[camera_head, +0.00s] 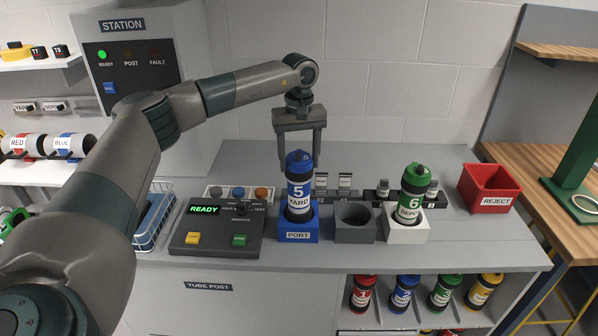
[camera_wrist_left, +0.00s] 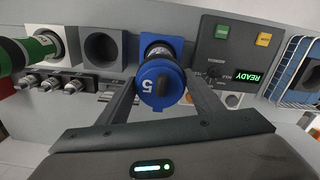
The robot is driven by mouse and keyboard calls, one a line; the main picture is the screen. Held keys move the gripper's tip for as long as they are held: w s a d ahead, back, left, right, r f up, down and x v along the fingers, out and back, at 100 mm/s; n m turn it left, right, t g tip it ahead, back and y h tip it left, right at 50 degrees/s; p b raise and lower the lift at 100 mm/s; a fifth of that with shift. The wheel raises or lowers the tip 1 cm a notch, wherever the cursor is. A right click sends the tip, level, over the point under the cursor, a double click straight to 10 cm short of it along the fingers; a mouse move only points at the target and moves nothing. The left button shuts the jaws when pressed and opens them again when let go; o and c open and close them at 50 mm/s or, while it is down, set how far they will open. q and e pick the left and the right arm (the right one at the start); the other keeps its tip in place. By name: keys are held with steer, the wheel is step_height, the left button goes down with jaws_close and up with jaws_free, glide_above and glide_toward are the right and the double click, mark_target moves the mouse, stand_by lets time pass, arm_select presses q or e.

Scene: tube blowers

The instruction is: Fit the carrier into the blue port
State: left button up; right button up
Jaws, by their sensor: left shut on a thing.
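The carrier (camera_head: 299,190) is a black tube with a blue cap and a blue label reading 5 YARD. It stands about upright with its black lower end at the mouth of the blue port (camera_head: 298,237), which hides its bottom; I cannot tell how deep it sits. My left gripper (camera_head: 299,160) comes from above, shut on the carrier near its cap. In the left wrist view the cap (camera_wrist_left: 158,84) lies between the fingers, with the blue port (camera_wrist_left: 176,45) beyond it. My right gripper is not in view.
A grey empty socket (camera_head: 355,233) stands right of the port, then a white socket (camera_head: 405,236) holding a green carrier (camera_head: 411,200). A control box (camera_head: 215,243) showing READY is left. A red reject bin (camera_head: 489,190) stands at far right. Several carriers sit on the shelf below.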

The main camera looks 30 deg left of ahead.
mark_target(299, 191)
arm_select(q)
step_height(299, 191, down, 3)
steer(key=shift+f+b, duration=0.15)
steer(key=shift+b, duration=0.5)
steer(key=shift+f, duration=0.1)
steer(key=o, duration=1.6)
